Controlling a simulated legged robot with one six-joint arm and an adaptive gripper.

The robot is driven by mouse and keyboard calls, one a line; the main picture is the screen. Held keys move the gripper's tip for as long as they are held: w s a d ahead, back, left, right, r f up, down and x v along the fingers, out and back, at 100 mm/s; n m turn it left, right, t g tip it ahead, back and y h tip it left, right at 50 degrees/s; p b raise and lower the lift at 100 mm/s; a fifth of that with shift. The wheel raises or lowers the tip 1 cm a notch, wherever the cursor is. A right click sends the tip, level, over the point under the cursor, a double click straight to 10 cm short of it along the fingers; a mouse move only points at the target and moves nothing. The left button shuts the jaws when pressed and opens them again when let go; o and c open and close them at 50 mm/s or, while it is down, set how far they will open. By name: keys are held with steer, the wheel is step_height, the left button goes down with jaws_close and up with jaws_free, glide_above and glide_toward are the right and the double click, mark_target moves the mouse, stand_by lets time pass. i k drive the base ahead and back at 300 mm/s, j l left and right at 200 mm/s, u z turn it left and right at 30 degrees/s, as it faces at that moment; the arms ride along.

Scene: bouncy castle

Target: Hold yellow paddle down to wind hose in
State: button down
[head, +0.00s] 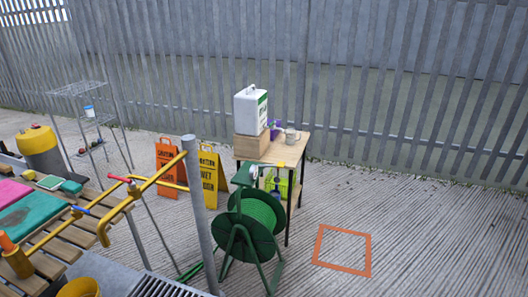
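A green hose reel (252,238) stands on a green frame in front of a small wooden table. Green hose (264,211) is wound on its drum, and a length of hose (192,269) lies on the ground to its left. A green housing with a pale part sits on top of the reel. A small yellow piece (281,164) shows at the table's front edge, just above and right of the reel; it may be the paddle, but it is too small to tell. My gripper is not in view.
The table (290,147) holds a white canister (251,110) on a wooden block and a mug. Caution signs (208,178) stand behind a grey post (196,210). A slatted bench (60,238) and yellow rails fill the left. Ground around the orange square (342,231) is clear.

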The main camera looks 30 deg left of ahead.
mark_target(280, 164)
steer(key=i+u, duration=0.1)
steer(key=i, duration=0.65)
steer(key=i+l+u, duration=0.15)
steer(key=i, duration=0.55)
steer(key=i+u, duration=0.35)
steer(key=i, duration=0.15)
steer(key=i+u, duration=0.4)
steer(key=i+l+u, duration=0.35)
steer(key=i, duration=0.2)
steer(key=i+l+u, duration=0.1)
steer(key=i+u, duration=0.15)
steer(key=i, duration=0.15)
